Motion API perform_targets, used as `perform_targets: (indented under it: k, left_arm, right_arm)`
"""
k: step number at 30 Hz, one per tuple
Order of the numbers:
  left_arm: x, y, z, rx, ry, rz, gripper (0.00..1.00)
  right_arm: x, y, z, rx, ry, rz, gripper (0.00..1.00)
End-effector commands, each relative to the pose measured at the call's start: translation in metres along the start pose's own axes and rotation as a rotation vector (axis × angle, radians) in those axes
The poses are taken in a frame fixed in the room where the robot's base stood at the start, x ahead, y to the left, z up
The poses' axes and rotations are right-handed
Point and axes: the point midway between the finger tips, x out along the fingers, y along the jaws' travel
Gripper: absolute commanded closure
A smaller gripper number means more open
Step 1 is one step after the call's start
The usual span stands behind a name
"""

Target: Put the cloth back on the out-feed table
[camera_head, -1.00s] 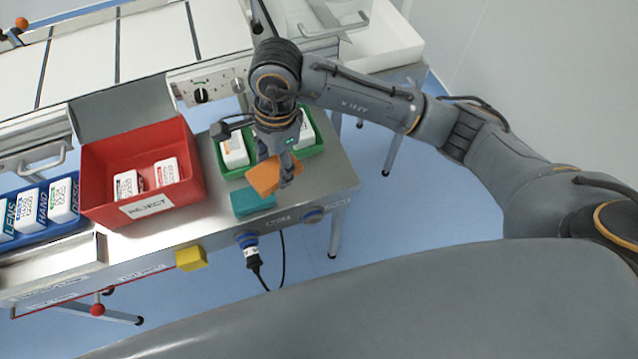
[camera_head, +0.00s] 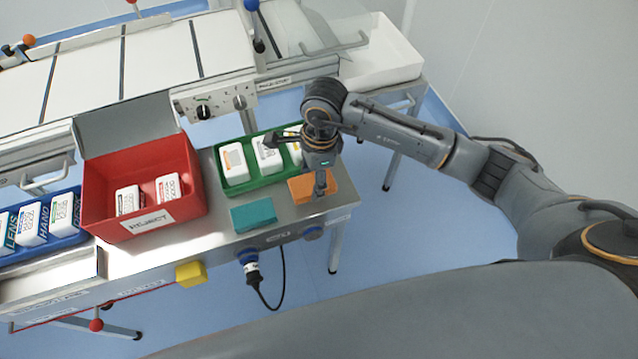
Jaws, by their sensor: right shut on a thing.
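An orange block-shaped folded cloth (camera_head: 301,191) is at the right end of the steel table (camera_head: 216,229), just in front of the green tray. My right gripper (camera_head: 319,192) points down and is shut on the cloth. The cloth is at or very near the table top; I cannot tell whether it touches. The gripper hides part of the cloth's middle. A teal folded piece (camera_head: 253,215) lies flat on the table to the left of the orange cloth, apart from it. My left gripper is not in view.
A green tray (camera_head: 236,190) with white packs stands behind the cloth. A red reject bin (camera_head: 187,215) with two packs stands left, and a blue tray (camera_head: 72,239) is further left. A yellow block (camera_head: 190,274) and a plug with cable (camera_head: 252,271) are at the front edge.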

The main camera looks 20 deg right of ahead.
Motion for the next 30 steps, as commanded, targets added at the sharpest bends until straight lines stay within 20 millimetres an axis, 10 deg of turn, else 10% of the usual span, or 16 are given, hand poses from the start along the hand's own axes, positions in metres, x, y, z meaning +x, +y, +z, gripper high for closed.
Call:
perform_targets:
  k: [26, 27, 30]
  left_arm:
    - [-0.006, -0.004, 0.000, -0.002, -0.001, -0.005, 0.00]
    - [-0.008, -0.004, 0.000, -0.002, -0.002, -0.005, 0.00]
    - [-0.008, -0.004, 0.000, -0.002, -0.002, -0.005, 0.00]
  right_arm:
    - [0.052, -0.001, -0.023, -0.001, 0.000, -0.002, 0.70]
    - [0.050, -0.001, -0.022, -0.001, -0.001, -0.002, 0.36]
    - [0.050, -0.001, -0.022, -0.001, -0.001, -0.001, 0.22]
